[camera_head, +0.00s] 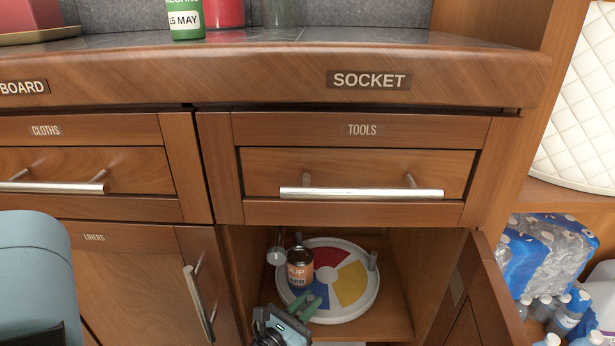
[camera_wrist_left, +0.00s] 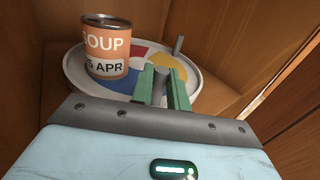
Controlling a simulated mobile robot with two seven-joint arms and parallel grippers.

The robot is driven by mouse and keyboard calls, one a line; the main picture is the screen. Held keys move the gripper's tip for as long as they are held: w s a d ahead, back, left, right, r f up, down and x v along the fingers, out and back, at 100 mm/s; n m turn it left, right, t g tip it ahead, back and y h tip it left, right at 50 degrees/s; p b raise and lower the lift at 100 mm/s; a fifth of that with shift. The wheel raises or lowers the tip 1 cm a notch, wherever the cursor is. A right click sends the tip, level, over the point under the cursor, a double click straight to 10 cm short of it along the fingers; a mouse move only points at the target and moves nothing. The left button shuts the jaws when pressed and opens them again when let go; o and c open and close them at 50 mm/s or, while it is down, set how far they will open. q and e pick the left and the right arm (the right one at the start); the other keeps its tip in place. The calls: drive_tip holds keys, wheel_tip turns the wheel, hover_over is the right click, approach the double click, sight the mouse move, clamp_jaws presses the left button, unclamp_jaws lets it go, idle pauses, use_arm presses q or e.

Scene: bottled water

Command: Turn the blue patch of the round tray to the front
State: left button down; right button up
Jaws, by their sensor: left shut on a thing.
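The round tray (camera_head: 340,314) lies inside the open lower cabinet, with a pale rim and red, yellow, white and blue patches. The blue patch (camera_head: 296,298) is at the front left, partly hidden by my left gripper and the soup can. It also shows beside the can in the left wrist view (camera_wrist_left: 124,83). Grey pegs stand on the rim, one at the right (camera_head: 372,260). My left gripper (camera_head: 309,304) has green fingers at the tray's front edge, shut on a grey peg (camera_wrist_left: 159,86). My right gripper is not in view.
An orange soup can (camera_head: 300,268) stands upright on the tray's left side. The open cabinet door (camera_head: 480,295) is at the right, and the TOOLS drawer (camera_head: 360,172) is shut above. Bottled water packs (camera_head: 548,255) stand outside at the far right.

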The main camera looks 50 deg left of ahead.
use_arm(q)
drive_tip(key=shift+w+a+r, duration=0.2)
drive_tip(key=shift+a+r, duration=0.1)
drive_tip(key=shift+r, duration=0.05)
drive_tip(key=c, duration=1.4)
unclamp_jaws()
drive_tip(key=shift+f, duration=0.15)
drive_tip(key=shift+o, duration=0.2)
drive_tip(key=shift+d, duration=0.1)
drive_tip(key=shift+s+f, duration=0.1)
drive_tip(key=shift+s+d, duration=0.1)
drive_tip(key=shift+s, duration=0.1)
drive_tip(key=p+v, duration=0.1)
drive_tip(key=v, duration=0.6)
drive_tip(key=shift+s, duration=0.1)
drive_tip(key=shift+c, duration=0.4)
